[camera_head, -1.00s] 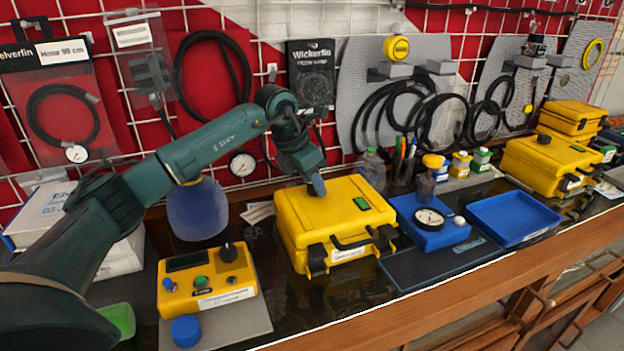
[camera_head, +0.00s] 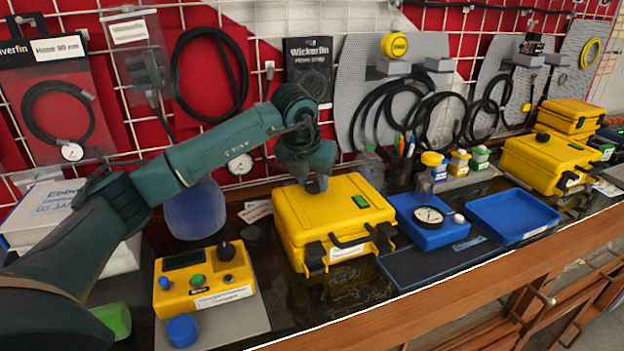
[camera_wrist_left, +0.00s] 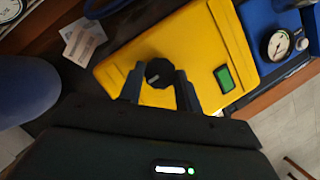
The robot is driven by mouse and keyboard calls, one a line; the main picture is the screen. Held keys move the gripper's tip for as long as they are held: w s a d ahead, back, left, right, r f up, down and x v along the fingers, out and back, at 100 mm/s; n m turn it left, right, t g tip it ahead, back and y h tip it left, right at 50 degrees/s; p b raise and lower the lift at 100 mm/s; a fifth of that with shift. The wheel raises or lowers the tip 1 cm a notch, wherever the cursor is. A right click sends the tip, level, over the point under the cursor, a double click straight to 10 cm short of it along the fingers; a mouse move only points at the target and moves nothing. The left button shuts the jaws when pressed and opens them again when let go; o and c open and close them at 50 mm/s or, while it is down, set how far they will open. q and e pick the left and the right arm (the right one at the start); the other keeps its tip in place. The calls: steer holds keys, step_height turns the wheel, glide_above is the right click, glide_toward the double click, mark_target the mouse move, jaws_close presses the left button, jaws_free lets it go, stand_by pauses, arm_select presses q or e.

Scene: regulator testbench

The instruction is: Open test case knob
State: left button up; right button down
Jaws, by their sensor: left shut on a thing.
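The yellow test case (camera_head: 350,215) stands shut on the bench, with black latches and a handle on its front and a green label on its lid. Its black knob (camera_wrist_left: 159,72) shows in the left wrist view, on the lid near the edge. My left gripper (camera_head: 317,184) is over the left back part of the lid. In the left wrist view the two fingers of the left gripper (camera_wrist_left: 160,88) are on either side of the knob, shut on it. In the head view the knob is hidden by the gripper. My right gripper is in neither view.
A yellow control box (camera_head: 205,282) with a black knob and buttons is left of the case. A blue gauge block (camera_head: 430,235) and a blue tray (camera_head: 513,217) are to the right.

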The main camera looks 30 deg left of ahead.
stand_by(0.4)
arm_select(q)
steer(key=o, duration=1)
steer(key=b+v, duration=0.1)
steer(key=v, duration=1.2)
